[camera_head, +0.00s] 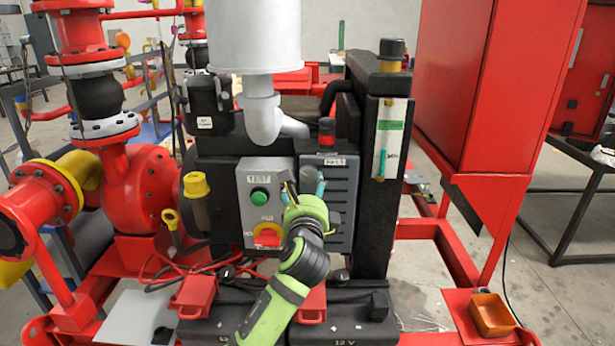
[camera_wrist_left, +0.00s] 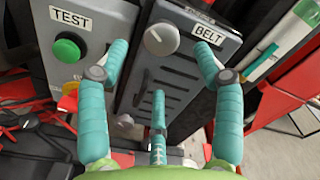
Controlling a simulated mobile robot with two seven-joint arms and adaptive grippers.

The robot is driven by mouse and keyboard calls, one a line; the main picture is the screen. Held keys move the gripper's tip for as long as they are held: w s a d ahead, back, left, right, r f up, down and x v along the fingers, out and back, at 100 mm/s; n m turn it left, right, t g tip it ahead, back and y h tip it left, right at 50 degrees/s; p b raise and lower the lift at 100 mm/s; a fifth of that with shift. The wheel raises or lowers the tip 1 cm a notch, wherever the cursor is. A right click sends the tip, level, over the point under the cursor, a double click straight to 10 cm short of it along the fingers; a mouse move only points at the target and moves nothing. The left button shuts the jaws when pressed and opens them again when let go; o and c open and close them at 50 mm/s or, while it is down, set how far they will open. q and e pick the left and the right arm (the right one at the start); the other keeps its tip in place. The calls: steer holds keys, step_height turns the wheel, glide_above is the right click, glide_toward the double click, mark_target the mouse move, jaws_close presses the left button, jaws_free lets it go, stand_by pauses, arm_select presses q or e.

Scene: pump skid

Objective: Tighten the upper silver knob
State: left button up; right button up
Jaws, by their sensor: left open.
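The upper silver knob (camera_wrist_left: 161,39) is on the grey panel labelled BELT, near the panel's top, in the left wrist view. In the head view my gripper and arm cover that part of the panel, and I cannot make the knob out clearly. My left gripper (camera_head: 305,187) is in front of the grey panels; it also shows in the left wrist view (camera_wrist_left: 160,65). Its teal fingers are spread wide and empty. The knob shows between and beyond the two upper fingertips, with no visible contact. A smaller silver knob (camera_wrist_left: 125,120) is lower on the panel, partly hidden.
Left of the knob panel is a grey box with a green TEST button (camera_head: 259,197) and a red-and-yellow stop button (camera_head: 267,235). A silver exhaust pipe (camera_head: 262,115) hangs above. A black post (camera_head: 384,235) stands close on the right. Batteries and cables lie below.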

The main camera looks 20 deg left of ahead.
mark_target(309, 176)
arm_select(q)
steer(key=shift+p+x, duration=0.65)
steer(key=shift+x, duration=2.8)
steer(key=shift+d, duration=0.1)
steer(key=c, duration=1.2)
